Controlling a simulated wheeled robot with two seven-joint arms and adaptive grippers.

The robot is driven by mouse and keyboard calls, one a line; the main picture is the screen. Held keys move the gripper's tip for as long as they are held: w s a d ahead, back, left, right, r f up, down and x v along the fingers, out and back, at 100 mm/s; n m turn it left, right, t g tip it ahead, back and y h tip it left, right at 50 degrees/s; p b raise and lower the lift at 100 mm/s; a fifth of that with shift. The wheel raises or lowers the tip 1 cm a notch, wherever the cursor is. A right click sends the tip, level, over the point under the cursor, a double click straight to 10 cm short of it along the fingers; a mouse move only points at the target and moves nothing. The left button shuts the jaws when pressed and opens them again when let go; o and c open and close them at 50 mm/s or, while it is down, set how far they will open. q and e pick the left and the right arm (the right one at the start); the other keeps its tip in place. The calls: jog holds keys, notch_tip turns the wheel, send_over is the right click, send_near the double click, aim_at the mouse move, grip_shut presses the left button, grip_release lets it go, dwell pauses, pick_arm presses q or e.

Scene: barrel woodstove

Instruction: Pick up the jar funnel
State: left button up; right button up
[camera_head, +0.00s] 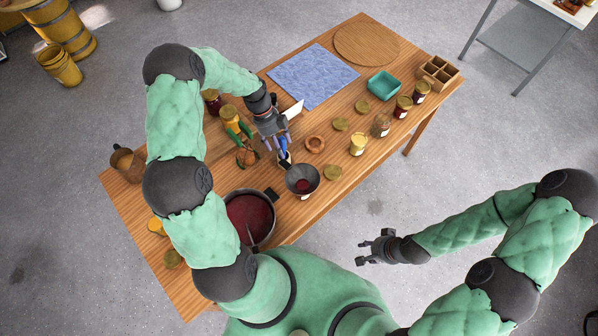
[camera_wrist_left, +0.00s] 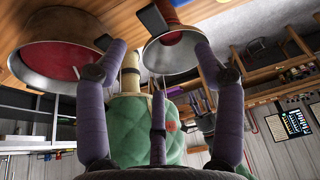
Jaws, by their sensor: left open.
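The jar funnel (camera_head: 302,179) is a dark grey, wide-mouthed funnel with red inside. It stands upright near the table's front edge, seemingly on a jar. In the left wrist view, where the table is at the top, the funnel (camera_wrist_left: 172,52) is ahead, between and beyond the fingers. My left gripper (camera_head: 284,154) is open, just behind and left of the funnel in the head view. Its purple fingers (camera_wrist_left: 160,62) are spread with nothing between them; whether a fingertip touches the rim is unclear. My right gripper (camera_head: 372,246) looks open and empty, in front of the table.
A pot of red liquid (camera_head: 249,215) stands left of the funnel; it also shows in the wrist view (camera_wrist_left: 62,62). A wooden ring (camera_head: 315,144), a lid (camera_head: 332,172) and a yellowish jar (camera_head: 358,144) are to the right. A blue cloth (camera_head: 313,76) lies behind.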

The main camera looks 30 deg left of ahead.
aim_at(286, 167)
pick_arm(q)
jog(key=x, duration=0.3)
jog(key=shift+s+d+f, duration=0.25)
jog(key=shift+s+d, duration=0.05)
jog(key=shift+w+f, duration=0.1)
jog(key=shift+f, duration=0.4)
jog(key=x, duration=0.1)
jog(key=p+x, duration=0.1)
jog(key=x, duration=0.2)
jog(key=shift+s+a+f+p, duration=0.15)
jog(key=shift+s+a+p, duration=0.1)
jog(key=shift+p, duration=0.05)
jog(key=shift+d+f, duration=0.1)
jog(key=shift+f, duration=0.35)
grip_shut()
